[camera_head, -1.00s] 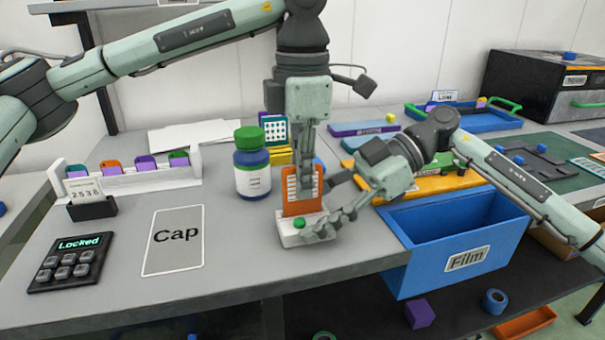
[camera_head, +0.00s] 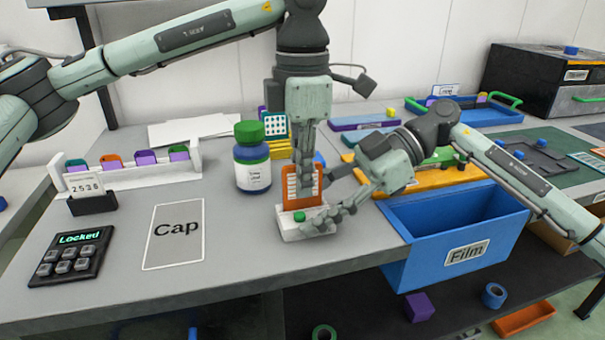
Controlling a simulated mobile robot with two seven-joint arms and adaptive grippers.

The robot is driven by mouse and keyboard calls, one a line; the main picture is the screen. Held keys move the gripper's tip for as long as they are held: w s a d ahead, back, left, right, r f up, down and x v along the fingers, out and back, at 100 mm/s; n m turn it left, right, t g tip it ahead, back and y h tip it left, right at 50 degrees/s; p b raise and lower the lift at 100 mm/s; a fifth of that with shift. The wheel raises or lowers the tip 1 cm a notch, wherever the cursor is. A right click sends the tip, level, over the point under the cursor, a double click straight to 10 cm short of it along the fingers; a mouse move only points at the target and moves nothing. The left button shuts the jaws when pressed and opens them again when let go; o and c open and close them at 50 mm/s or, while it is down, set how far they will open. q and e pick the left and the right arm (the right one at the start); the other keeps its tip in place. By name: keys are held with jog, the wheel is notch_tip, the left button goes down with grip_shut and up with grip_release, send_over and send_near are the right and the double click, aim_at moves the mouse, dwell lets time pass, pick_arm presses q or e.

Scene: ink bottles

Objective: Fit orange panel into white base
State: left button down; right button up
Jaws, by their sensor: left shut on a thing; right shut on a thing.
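The orange panel (camera_head: 291,192), with white slats on its face, stands upright at the white base (camera_head: 291,233). The base is a low white block with a green button (camera_head: 299,216), resting on the grey table near its front edge. My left gripper (camera_head: 306,172) points down from above and is shut on the upper part of the panel. My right gripper (camera_head: 325,218) reaches in from the right and is shut on the base at its right side. The panel's lower edge meets the base, but I cannot tell how deep it sits.
A blue bottle with a green cap (camera_head: 252,165) stands close left of the panel. A blue Film bin (camera_head: 430,240) is at the table's right front. A Cap mat (camera_head: 174,236) and a keypad reading Locked (camera_head: 70,257) lie left. A white rack (camera_head: 130,178) stands behind them.

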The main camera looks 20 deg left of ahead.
pick_arm(q)
jog(key=shift+f, duration=0.25)
dwell(0.3)
jog(key=c, duration=1.6)
grip_release()
jog(key=shift+o, duration=0.5)
jog(key=o, duration=0.3)
jog(key=shift+r, duration=4.05)
